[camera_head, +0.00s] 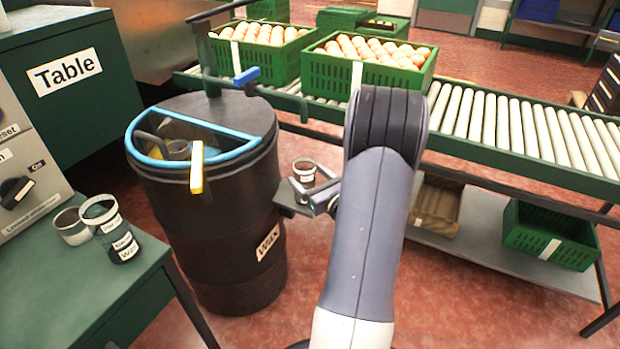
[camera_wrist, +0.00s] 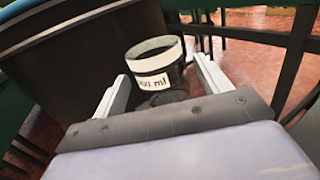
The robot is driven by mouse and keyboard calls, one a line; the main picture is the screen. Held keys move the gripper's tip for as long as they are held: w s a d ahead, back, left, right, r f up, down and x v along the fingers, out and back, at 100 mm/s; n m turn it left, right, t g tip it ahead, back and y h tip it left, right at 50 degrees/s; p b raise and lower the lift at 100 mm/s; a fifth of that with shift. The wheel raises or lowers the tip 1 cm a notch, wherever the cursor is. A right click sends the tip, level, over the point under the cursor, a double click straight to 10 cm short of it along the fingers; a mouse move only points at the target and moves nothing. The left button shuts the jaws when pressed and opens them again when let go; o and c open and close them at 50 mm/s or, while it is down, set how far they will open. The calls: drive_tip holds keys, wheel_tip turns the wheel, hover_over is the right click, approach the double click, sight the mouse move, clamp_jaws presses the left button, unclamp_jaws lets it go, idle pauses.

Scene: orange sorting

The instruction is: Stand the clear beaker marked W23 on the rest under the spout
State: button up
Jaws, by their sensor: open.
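A clear beaker (camera_head: 304,172) with a white label stands upright at my gripper, beside the black drum marked Wax (camera_head: 225,235). In the wrist view the beaker (camera_wrist: 155,62) is between my two pale fingers, its label ending in "00 ml"; no W23 mark is readable. My gripper (camera_head: 308,195) is open, with gaps showing between fingers and beaker; it also shows in the wrist view (camera_wrist: 160,85). A dark round piece (camera_wrist: 165,97) shows just below the beaker; I cannot tell whether it is the rest. I cannot make out the spout.
A clear labelled container (camera_head: 110,228) and a small cup (camera_head: 70,226) stand on the green bench at left. A roller conveyor (camera_head: 510,125) with green crates of oranges (camera_head: 367,78) runs behind my arm.

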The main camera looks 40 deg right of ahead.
drive_tip(key=s+p, duration=0.2)
drive_tip(key=s, duration=1)
drive_tip(key=shift+a, duration=0.45)
drive_tip(key=shift+c, duration=0.2)
idle(0.4)
